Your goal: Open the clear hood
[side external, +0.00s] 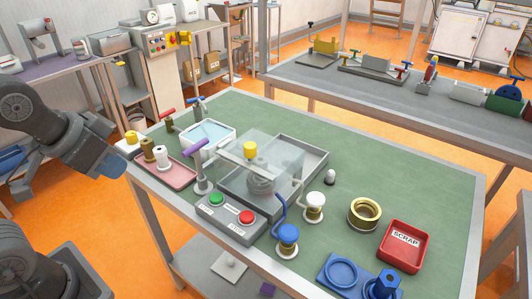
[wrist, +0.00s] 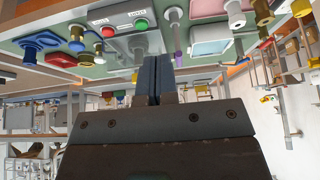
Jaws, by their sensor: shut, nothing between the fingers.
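The clear hood (side external: 283,153) is a see-through cover above a grey tray (side external: 318,162) in the middle of the green table. A grey fixture inside shows through it, and a yellow knob (side external: 250,148) appears at its top. Its exact tilt is hard to tell. A purple handle (side external: 195,149) on a grey post stands just left of the hood; it also shows in the wrist view (wrist: 178,50). My gripper (side external: 112,166) is off the table's left edge, apart from the hood and the handle. In the wrist view its fingers (wrist: 157,78) are together and empty.
A button box (side external: 231,217) with green and red buttons stands in front of the hood. A pink tray (side external: 166,169) with spools and a white bin (side external: 208,136) are at the left. A blue-handled part (side external: 287,236), a brass ring (side external: 364,213) and a red scrap bin (side external: 404,246) are at the right.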

